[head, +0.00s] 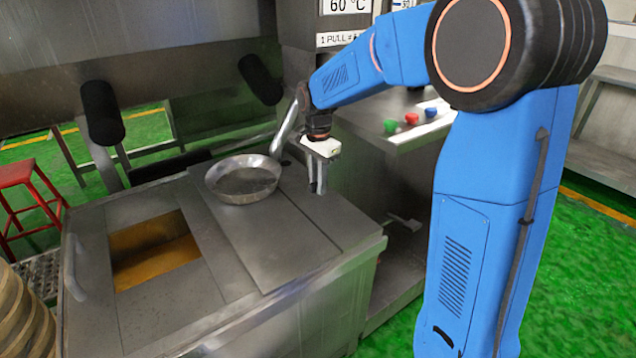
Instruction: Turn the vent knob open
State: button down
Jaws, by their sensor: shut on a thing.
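My gripper (317,186) points down at the back right of the steel tank (340,228), below its pale wrist block. Its fingers are narrow and grey, close together and low near the tank top. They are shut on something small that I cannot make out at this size. I cannot clearly pick out the vent knob; the gripper may hide it. A bent steel pipe or lever (287,130) rises just left of my gripper.
A round metal pan (243,180) sits on the tank lid, left of my gripper. A square opening (155,252) shows orange-brown contents. Green, red and blue knobs (411,119) stand on the counter behind. A red stool (25,190) is far left.

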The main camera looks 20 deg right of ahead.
jog(key=n, duration=0.8)
jog(key=shift+n, duration=0.4)
jog(key=n, duration=0.4)
jog(key=shift+n, duration=2.1)
jog(key=c, duration=1.6)
grip_release()
jog(key=shift+r, duration=0.1)
